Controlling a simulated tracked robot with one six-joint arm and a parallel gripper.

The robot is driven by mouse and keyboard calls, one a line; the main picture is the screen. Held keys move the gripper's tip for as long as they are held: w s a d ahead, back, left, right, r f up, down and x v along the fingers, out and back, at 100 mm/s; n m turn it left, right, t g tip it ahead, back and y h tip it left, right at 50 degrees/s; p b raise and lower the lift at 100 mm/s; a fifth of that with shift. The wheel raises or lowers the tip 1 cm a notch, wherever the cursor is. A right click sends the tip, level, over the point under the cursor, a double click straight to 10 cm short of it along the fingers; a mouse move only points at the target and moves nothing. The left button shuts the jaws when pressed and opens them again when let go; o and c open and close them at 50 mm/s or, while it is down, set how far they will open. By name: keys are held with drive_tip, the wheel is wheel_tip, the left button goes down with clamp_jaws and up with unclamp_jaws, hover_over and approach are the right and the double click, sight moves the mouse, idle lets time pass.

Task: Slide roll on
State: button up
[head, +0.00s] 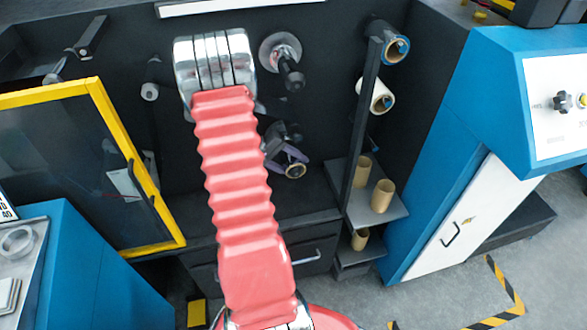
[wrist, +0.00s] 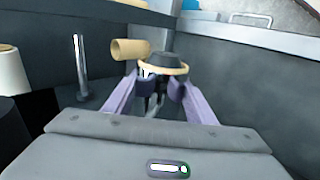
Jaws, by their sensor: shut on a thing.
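My gripper (head: 290,160) has purple fingers and is shut on a small roll (head: 295,171) with a tan rim and dark middle, low in front of the dark machine wall. In the wrist view the fingers (wrist: 161,88) press on it from both sides; its tan rim (wrist: 163,67) rings a dark part. I cannot tell if that dark part belongs to the roll. A round flanged spindle (head: 282,52) sticks out of the wall above the gripper. A smaller spindle end (head: 150,92) is to the left. My arm hides the wall between them.
A rack at right holds a blue-cored roll (head: 397,48) and a white roll (head: 380,97). Tan cardboard tubes (head: 382,196) stand on its shelf (head: 392,212). A yellow-framed door (head: 108,130) stands at left. The wrist view shows a metal rod (wrist: 80,65) and a tan tube (wrist: 130,50).

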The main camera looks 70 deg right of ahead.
drive_tip(key=shift+d+f, duration=0.1)
drive_tip(key=shift+d, duration=0.2)
idle(0.4)
drive_tip(key=o, duration=1.5)
drive_tip(key=shift+w, duration=0.1)
drive_tip(key=shift+w+a+r, duration=0.15)
drive_tip(key=shift+w+r, duration=0.05)
drive_tip(key=shift+r, duration=0.1)
drive_tip(key=v, duration=1.3)
